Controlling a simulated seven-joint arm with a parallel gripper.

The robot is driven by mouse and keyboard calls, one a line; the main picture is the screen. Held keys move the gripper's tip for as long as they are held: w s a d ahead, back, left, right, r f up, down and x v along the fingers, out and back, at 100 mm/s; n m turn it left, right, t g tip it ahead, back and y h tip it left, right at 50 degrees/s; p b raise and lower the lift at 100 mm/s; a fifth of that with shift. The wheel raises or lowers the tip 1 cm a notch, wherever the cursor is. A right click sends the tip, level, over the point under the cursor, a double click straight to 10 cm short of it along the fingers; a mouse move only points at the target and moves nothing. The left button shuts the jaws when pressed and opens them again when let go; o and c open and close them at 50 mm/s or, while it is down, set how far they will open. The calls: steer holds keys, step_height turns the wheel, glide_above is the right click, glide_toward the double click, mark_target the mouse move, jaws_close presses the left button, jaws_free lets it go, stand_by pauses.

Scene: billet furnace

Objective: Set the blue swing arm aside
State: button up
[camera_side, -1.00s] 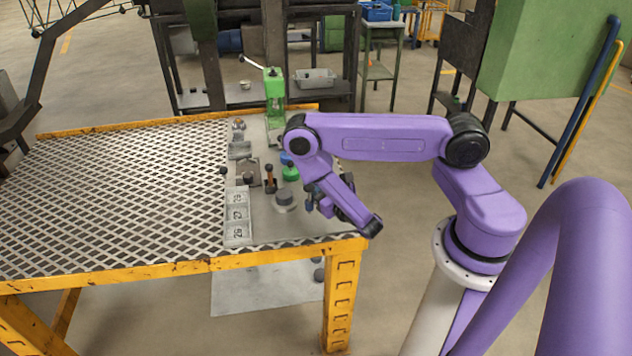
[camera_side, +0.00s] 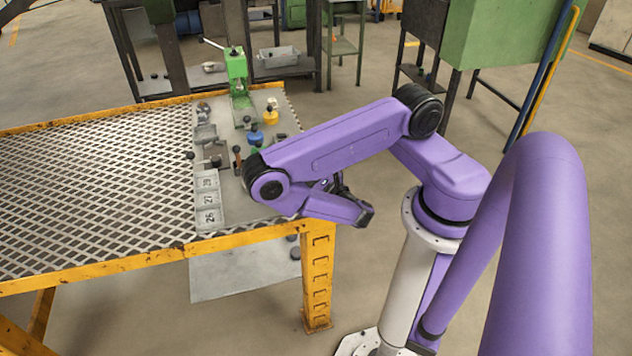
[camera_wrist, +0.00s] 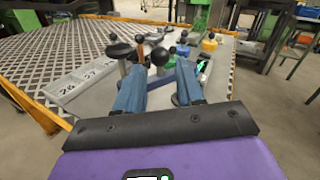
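A blue round part with a dark knob (camera_side: 255,138) stands upright on the plate at the table's right end. In the wrist view a blue part (camera_wrist: 183,50) shows beyond the right finger. I cannot tell for sure that it is the swing arm. My gripper (camera_wrist: 160,66) is open, its two blue-grey fingers apart. A black ball knob on a stem (camera_wrist: 159,57) appears between the fingers, seemingly beyond them; contact cannot be told. In the side view the fingers are mostly hidden by my wrist.
A yellow part (camera_side: 270,117) stands behind the blue one. A green press (camera_side: 237,72) stands at the back. The mesh tabletop (camera_side: 90,190) is clear.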

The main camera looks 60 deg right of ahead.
steer(key=shift+v, duration=2.9)
steer(key=shift+s, duration=0.1)
